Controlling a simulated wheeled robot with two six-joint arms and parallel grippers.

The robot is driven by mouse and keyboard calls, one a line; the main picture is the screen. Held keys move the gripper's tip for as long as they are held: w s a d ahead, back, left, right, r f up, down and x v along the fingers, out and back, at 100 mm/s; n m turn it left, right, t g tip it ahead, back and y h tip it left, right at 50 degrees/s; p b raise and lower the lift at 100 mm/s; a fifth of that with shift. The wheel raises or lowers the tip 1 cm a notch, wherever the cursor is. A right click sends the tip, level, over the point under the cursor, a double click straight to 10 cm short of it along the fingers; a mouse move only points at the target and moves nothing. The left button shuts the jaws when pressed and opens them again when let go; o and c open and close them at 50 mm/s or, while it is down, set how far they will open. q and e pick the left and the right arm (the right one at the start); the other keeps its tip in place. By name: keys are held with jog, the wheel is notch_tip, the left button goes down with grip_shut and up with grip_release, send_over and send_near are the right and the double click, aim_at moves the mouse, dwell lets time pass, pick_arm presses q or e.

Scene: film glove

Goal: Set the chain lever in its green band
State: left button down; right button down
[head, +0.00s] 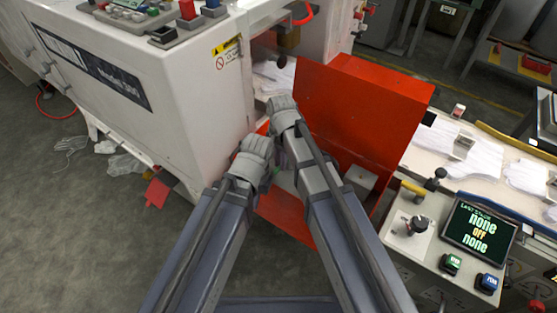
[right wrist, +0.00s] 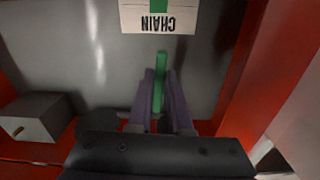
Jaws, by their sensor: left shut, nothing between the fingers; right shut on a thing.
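In the right wrist view, a narrow green lever (right wrist: 160,65) stands between the two purple-grey fingers of my right gripper (right wrist: 160,80), which is shut on it. A white label (right wrist: 180,18) reading CHAIN appears upside down beyond the lever tip, with a green band (right wrist: 158,5) at the picture's top edge. The lever tip points toward that band. The band's far part is cut off. In the head view, my left gripper (head: 262,165) is shut and empty near the open red box (head: 270,210). My right arm hides the lever there.
The red lid (head: 365,105) stands raised behind my right arm. A white machine (head: 165,90) is close on the left. A control panel with a screen (head: 478,228) is at the right. A grey block (right wrist: 35,118) sits left of my right gripper.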

jog(key=shift+s+d+n, duration=0.1)
jog(key=shift+d+n, duration=0.05)
jog(key=shift+n, duration=0.25)
jog(key=c, duration=0.8)
grip_release()
jog(key=shift+c, duration=0.2)
notch_tip(320, 180, up, 8)
jog(key=p, duration=0.8)
jog(key=shift+f, duration=0.1)
